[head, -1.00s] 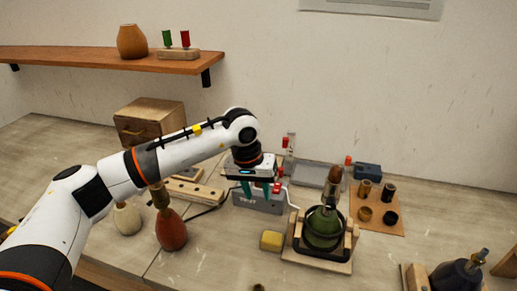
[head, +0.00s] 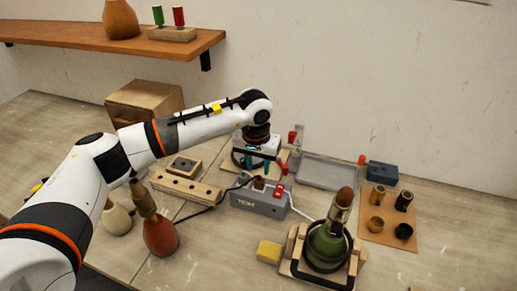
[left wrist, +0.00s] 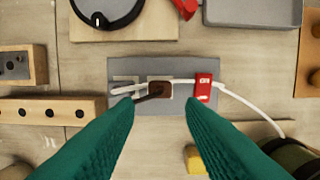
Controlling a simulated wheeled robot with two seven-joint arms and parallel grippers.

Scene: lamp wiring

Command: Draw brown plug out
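The grey test box (head: 250,203) stands mid-table, and it also fills the middle of the left wrist view (left wrist: 180,106). The brown plug (head: 259,184) sits upright in its top. In the left wrist view the brown plug (left wrist: 160,89) shows from above, with a dark cord at its lower left. My left gripper (head: 264,163) is open and empty, above and behind the plug in the head view. In the left wrist view its teal fingertips (left wrist: 160,104) are apart, either side of the plug's position and not touching it. My right gripper is out of view.
A red piece (left wrist: 203,86) stands on the box beside the plug, with white cord running right. A green bottle lamp (head: 327,242) in a wooden cradle and a yellow sponge (head: 269,251) are close by. A grey tray (head: 327,172) lies behind.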

